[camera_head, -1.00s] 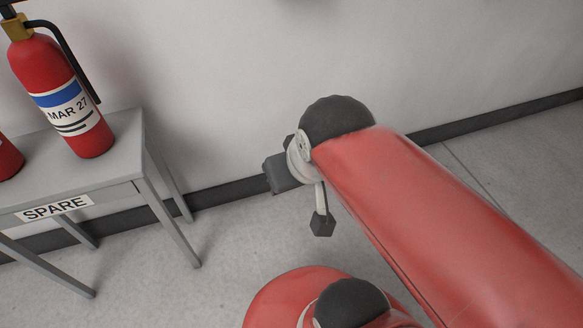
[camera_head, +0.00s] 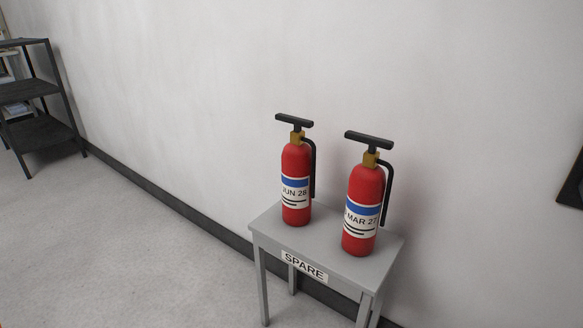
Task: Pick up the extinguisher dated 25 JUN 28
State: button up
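Two red extinguishers stand upright on a small grey table (camera_head: 325,248) against the wall. The left extinguisher (camera_head: 296,160) has a blue and white label that reads "JUN 28"; the day number cannot be made out. The right extinguisher (camera_head: 366,184) has a similar label that reads "MAR 27". Each has a black T-shaped handle, a brass neck and a black hose on its right side. The two stand apart with a small gap. My gripper is not in view.
A "SPARE" sign (camera_head: 304,266) is on the table's front edge. A dark shelf rack (camera_head: 38,131) stands at the far left. The floor (camera_head: 120,250) left of the table is clear. A dark object (camera_head: 573,185) is on the wall at the right edge.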

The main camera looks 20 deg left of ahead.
aim_at(298, 159)
jog(key=j+u, duration=0.1)
jog(key=u, duration=1)
jog(key=k+j, duration=0.05)
